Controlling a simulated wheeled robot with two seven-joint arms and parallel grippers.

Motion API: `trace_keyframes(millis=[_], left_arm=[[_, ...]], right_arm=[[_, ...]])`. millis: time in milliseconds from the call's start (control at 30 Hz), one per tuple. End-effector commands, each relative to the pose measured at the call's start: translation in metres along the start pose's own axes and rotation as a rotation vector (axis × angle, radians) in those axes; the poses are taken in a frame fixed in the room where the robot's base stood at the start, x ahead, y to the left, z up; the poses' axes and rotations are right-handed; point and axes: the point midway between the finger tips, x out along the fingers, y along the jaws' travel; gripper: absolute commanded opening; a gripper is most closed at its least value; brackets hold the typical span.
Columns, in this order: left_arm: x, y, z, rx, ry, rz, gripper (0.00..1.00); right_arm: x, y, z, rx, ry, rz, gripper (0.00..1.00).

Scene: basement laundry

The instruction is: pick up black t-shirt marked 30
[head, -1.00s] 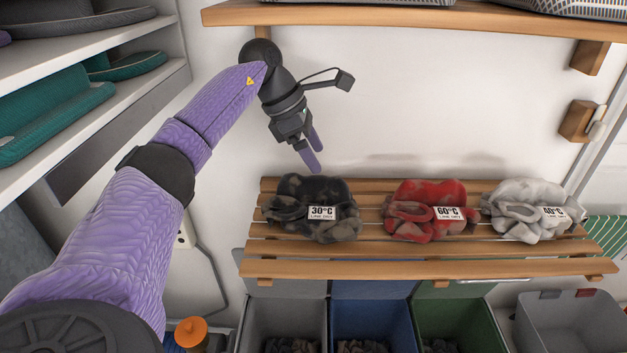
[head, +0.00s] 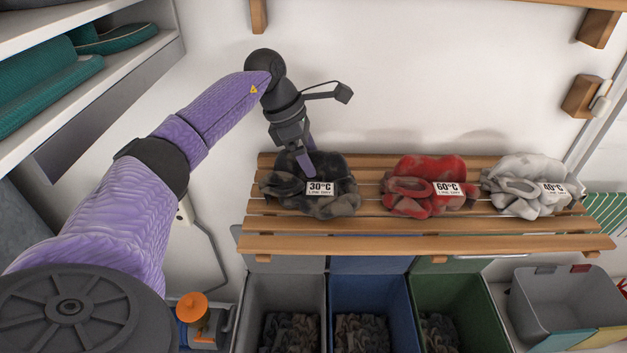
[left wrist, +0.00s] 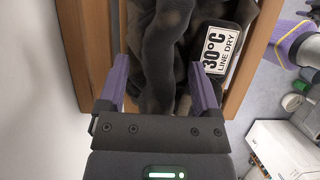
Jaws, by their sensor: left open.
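The black t-shirt marked 30 (head: 332,203) lies crumpled on the left end of a slatted wooden shelf, with a white "30°C line dry" label on its front. It also shows in the left wrist view (left wrist: 160,55), with its label to the right. My left gripper (head: 308,166) reaches down at the black t-shirt from above. In the left wrist view its two purple fingers (left wrist: 160,88) are apart, with dark cloth between them. Whether the fingertips touch the shelf is hidden.
A red bundle marked 60 (head: 428,190) and a pale grey bundle marked 40 (head: 525,185) lie farther right on the slatted shelf (head: 430,243). Grey, blue and green bins (head: 455,300) stand below. White shelves (head: 120,75) are at the left, a wall behind.

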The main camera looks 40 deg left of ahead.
Motion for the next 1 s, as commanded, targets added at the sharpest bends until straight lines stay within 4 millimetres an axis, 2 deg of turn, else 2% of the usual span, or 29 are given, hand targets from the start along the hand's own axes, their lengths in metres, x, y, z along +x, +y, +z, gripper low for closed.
trace_keyframes(millis=[67, 400, 467, 900, 1000], left_arm=[[0.001, 0.0, -0.0006, 0.0, 0.0, 0.0, 0.82], [0.0008, -0.0001, -0.0004, 0.0, 0.0, 0.0, 0.1], [0.0008, -0.0001, -0.0004, 0.0, 0.0, 0.0, 0.0], [-0.0012, 0.0, 0.0006, 0.0, -0.001, 0.0, 0.0], [-0.0069, -0.0035, 0.0028, 0.002, 0.0, 0.003, 0.0]], right_arm=[[0.0002, -0.0017, -0.0009, 0.001, 0.002, -0.003, 0.59], [0.0002, -0.0013, -0.0014, 0.0, 0.003, -0.002, 0.59], [0.0002, -0.0007, -0.0013, 0.0, 0.003, -0.001, 0.59], [-0.0002, 0.0021, -0.0006, -0.003, 0.001, 0.003, 0.59], [0.0061, 0.0021, 0.0002, -0.003, 0.0, 0.003, 0.59]])
